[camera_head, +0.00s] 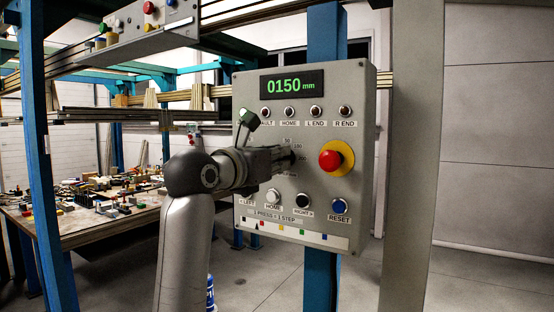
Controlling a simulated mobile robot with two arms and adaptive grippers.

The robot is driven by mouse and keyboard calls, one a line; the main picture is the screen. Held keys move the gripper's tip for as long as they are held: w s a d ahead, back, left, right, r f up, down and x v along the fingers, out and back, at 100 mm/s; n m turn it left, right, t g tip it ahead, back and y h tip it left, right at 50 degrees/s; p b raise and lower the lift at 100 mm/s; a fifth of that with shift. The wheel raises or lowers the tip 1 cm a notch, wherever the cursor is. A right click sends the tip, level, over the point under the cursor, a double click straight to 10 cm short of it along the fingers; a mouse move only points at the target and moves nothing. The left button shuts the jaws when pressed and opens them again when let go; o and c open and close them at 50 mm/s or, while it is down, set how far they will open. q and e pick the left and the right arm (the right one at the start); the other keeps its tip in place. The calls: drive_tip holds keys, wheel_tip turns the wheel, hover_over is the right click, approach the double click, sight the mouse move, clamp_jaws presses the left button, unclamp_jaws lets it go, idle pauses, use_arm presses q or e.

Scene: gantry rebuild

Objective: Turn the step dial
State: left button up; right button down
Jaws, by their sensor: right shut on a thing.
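The grey control panel (355,95) faces me on a blue post. My right gripper (286,159) is at the panel's middle, shut on the step dial (292,158). The gripper and its wrist hide most of the dial, so its pointer cannot be read. A few scale marks, such as 50 and 100, show above and right of the fingers. The green display (291,84) at the top reads 0150 mm. My left gripper is not in view.
A red emergency stop button (330,159) on a yellow disc sits close right of the gripper. Below are the white HOME button (273,196), black RIGHT button (303,200) and blue RESET button (340,205). A cluttered table (85,235) stands at the left behind.

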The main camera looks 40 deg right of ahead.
idle(0.4)
drive_tip(key=c, duration=1.5)
unclamp_jaws()
drive_tip(key=shift+r, duration=0.15)
wheel_tip(320, 180, up, 10)
drive_tip(key=shift+f, duration=0.1)
